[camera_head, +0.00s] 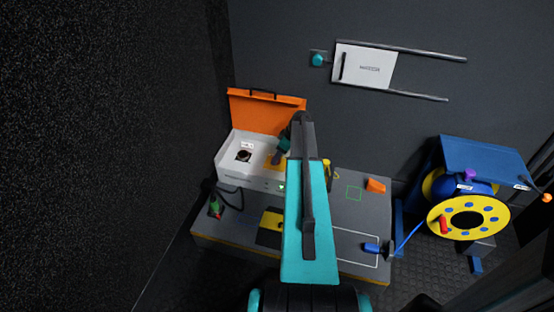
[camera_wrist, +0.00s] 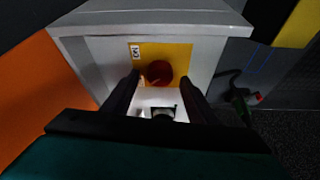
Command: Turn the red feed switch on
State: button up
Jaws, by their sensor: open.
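The red feed switch (camera_wrist: 158,73) shows in the wrist view as a dark red round knob on a yellow plate (camera_wrist: 178,55). A small white label (camera_wrist: 135,51) is beside it, too small to read surely. My gripper (camera_wrist: 160,78) is open, with one finger on each side of the knob; I cannot tell whether they touch it. The plate is on a white box (camera_head: 232,172) with a raised orange lid (camera_head: 266,110). I cannot tell which position the switch is in.
A black round part (camera_head: 243,156) sits in the box to the left. The grey bench (camera_head: 340,215) holds an orange block (camera_head: 375,185) and a blue connector (camera_head: 371,248). A yellow and blue cable reel (camera_head: 467,218) stands at the right. A white wall panel (camera_head: 365,66) is behind.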

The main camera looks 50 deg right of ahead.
jog(key=shift+x, duration=0.9)
jog(key=c, duration=1.1)
jog(key=shift+o, duration=0.2)
